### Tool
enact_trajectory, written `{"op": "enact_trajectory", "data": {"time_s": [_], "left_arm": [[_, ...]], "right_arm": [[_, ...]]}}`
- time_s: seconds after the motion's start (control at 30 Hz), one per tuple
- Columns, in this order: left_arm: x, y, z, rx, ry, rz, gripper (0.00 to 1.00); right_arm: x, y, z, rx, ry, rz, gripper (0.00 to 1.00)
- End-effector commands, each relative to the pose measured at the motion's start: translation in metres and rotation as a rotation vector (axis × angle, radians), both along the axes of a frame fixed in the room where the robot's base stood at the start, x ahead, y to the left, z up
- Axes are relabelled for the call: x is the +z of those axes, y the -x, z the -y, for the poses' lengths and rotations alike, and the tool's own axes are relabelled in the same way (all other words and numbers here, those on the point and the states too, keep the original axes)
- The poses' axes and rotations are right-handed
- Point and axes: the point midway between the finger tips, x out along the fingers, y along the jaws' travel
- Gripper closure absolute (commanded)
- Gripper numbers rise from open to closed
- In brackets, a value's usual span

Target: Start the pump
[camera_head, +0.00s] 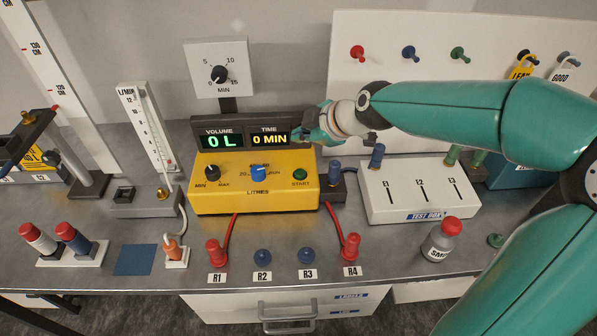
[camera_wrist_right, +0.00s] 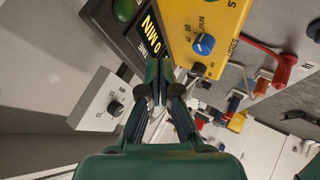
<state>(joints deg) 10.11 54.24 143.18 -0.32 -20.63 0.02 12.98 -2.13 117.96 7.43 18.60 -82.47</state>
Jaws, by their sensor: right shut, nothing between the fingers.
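The yellow pump (camera_head: 253,197) stands mid-bench. Its displays read VOLUME 0 L (camera_head: 222,140) and TIME 0 MIN (camera_head: 269,137). On its sloped face are a black MIN–MAX knob (camera_head: 212,173), a blue LITRES knob (camera_head: 258,171) and a green START button (camera_head: 300,174). My right gripper (camera_head: 299,137) is shut and empty, beside the right end of the TIME display, above and behind the button. In the right wrist view, its closed fingertips (camera_wrist_right: 158,68) show near the TIME display and the blue knob (camera_wrist_right: 203,44); the START button is outside that view. My left gripper is not seen.
A dial marked MIN (camera_head: 218,74) stands behind the pump. A white test box (camera_head: 420,204) is at right, with a red-capped bottle (camera_head: 442,240) in front. Red leads run from the pump to R1 (camera_head: 216,252) and R4 (camera_head: 351,247). A flowmeter (camera_head: 148,130) stands at left.

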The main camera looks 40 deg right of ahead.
Motion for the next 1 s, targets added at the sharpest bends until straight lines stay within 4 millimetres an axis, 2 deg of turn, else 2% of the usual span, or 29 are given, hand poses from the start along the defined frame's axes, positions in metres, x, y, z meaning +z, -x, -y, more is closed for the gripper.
{"op": "enact_trajectory", "data": {"time_s": [0.47, 0.6, 0.77, 1.0], "left_arm": [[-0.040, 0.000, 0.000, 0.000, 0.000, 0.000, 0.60], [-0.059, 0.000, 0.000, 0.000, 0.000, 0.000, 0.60], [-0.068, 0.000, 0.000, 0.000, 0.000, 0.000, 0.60], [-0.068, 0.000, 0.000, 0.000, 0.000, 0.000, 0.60]], "right_arm": [[-0.061, 0.001, 0.001, -0.002, -0.001, -0.002, 1.00], [-0.076, 0.001, 0.001, -0.002, 0.001, 0.001, 1.00], [-0.083, 0.001, 0.001, -0.003, 0.000, 0.001, 1.00], [-0.083, 0.001, 0.001, -0.003, 0.000, 0.001, 1.00]]}}
